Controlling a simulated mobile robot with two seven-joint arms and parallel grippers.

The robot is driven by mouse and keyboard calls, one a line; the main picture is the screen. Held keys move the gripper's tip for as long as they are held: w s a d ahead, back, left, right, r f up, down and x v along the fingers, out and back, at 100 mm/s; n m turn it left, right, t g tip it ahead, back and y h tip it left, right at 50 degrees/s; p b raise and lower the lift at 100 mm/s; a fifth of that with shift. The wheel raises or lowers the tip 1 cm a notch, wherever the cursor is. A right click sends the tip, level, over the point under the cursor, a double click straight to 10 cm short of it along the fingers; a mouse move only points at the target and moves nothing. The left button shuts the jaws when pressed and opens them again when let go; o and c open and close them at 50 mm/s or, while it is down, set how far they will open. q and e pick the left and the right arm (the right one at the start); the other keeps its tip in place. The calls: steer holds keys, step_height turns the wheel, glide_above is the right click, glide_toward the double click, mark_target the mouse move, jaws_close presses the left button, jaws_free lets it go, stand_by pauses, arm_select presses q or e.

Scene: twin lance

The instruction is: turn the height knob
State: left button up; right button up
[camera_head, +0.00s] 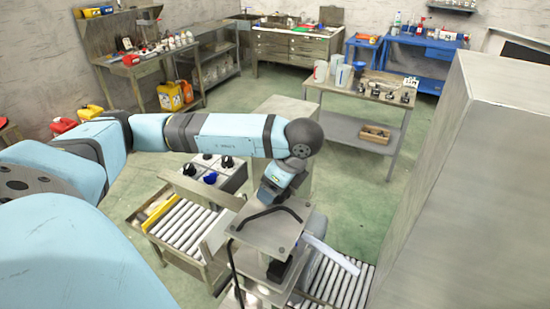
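A grey control box (232,183) stands left of the middle, beside the roller conveyor. On its top are a blue knob (211,178) and several black knobs, one of them a larger black knob (227,162) at the right. I cannot tell by any label which is the height knob. My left arm comes in from the left and passes just above the box. Its wrist bends down beyond the box's right side, over a grey metal plate of the machine. My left gripper's fingers cannot be made out there. My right gripper is not in view.
A roller conveyor (187,226) with a yellow guide lies front left; another roller section (337,278) is right of the machine plate (268,232). A tall grey cabinet (470,190) fills the right side. A table (365,92) with jugs stands behind. Green floor is clear between.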

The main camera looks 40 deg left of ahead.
arm_select(q)
steer(key=shift+n+g, duration=0.3)
steer(key=shift+n, duration=0.5)
steer(key=o, duration=0.9)
steer(key=shift+a+r, duration=0.1)
